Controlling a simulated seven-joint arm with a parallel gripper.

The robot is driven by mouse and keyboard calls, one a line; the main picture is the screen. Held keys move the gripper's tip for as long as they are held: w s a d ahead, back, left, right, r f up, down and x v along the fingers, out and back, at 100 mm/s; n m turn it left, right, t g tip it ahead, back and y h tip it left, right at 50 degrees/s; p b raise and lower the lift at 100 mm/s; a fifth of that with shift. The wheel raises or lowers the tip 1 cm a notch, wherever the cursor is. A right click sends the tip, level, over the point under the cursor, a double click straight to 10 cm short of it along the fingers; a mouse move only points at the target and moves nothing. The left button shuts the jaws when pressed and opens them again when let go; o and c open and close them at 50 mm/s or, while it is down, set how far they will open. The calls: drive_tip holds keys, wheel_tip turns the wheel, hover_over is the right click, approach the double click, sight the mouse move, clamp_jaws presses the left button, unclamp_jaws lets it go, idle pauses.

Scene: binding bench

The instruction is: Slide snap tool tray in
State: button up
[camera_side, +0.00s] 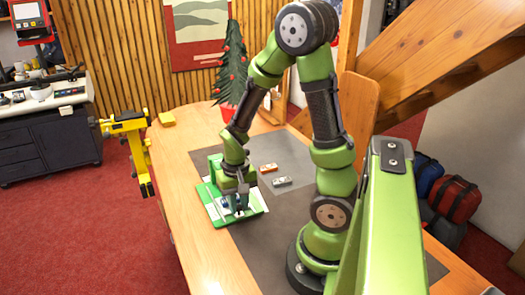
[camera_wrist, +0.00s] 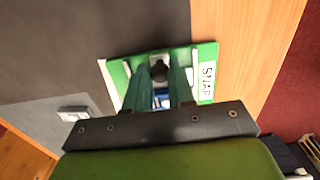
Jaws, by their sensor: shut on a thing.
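A green board with white strips (camera_side: 213,206) lies on the wooden table near its left edge. In the wrist view the green board (camera_wrist: 118,72) bears a white label reading SNAP (camera_wrist: 207,78). My gripper (camera_side: 239,208) points down over the board. In the wrist view my gripper (camera_wrist: 160,78) has its two fingers on either side of a dark knob (camera_wrist: 159,70), which I take to be the handle of the snap tool tray. A blue and white part (camera_wrist: 162,99) shows between the fingers. The fingers hide most of the tray, so I cannot tell how far in it sits.
An orange block (camera_side: 268,168) and a grey block (camera_side: 282,182) lie on the grey mat right of the board. A small potted tree (camera_side: 231,75) stands at the back. A yellow block (camera_side: 167,119) lies at the table's far left corner, next to a yellow clamp-like stand (camera_side: 130,125).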

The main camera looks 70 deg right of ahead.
drive_tip(key=shift+w+d, duration=1.45)
drive_tip(key=shift+w, duration=0.05)
drive_tip(key=o, duration=0.5)
drive_tip(key=shift+r, duration=5.05)
